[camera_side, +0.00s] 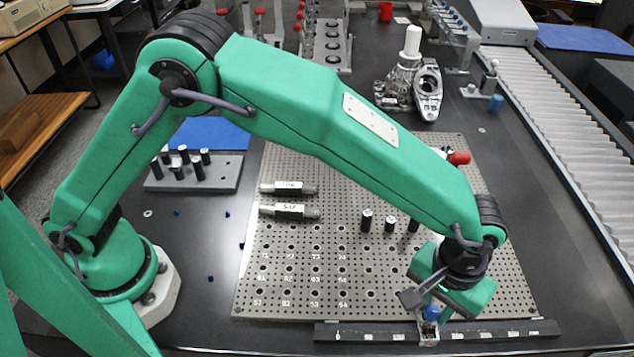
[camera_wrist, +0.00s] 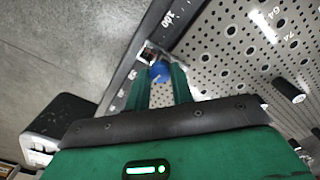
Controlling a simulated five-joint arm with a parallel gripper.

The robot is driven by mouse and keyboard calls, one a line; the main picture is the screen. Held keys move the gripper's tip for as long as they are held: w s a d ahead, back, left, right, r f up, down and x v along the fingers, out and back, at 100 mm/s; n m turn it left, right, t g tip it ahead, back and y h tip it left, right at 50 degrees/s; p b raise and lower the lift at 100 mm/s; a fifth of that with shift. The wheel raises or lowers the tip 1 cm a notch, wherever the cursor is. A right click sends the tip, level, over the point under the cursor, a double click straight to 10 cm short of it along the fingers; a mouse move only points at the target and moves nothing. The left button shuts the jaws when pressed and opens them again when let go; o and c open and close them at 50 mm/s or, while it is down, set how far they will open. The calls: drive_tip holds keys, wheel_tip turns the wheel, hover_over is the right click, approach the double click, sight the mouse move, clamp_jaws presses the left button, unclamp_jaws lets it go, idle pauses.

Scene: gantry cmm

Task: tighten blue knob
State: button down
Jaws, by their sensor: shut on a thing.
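The blue knob (camera_side: 431,313) sits on a small metal slider block (camera_side: 428,331) on the dark scale rail (camera_side: 370,332) along the plate's front edge. My gripper (camera_side: 430,303) is over it, pointing down, with its fingers around the knob. In the wrist view the blue knob (camera_wrist: 159,72) shows between the tips of my two green fingers (camera_wrist: 162,84). My gripper is shut on the knob. The knob's sides are partly hidden by the fingers. I cannot tell how tight the knob is.
The perforated plate (camera_side: 300,240) lies behind the rail, with two labelled cylinders (camera_side: 289,188) lying on it and several dark pins (camera_side: 366,220) standing near my forearm. A roller conveyor (camera_side: 550,110) runs along the right.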

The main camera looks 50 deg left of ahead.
sight(433, 311)
drive_tip(key=shift+m, duration=1)
drive_tip(key=c, duration=1.2)
unclamp_jaws()
drive_tip(key=shift+r, duration=0.1)
drive_tip(key=shift+r, duration=3.9)
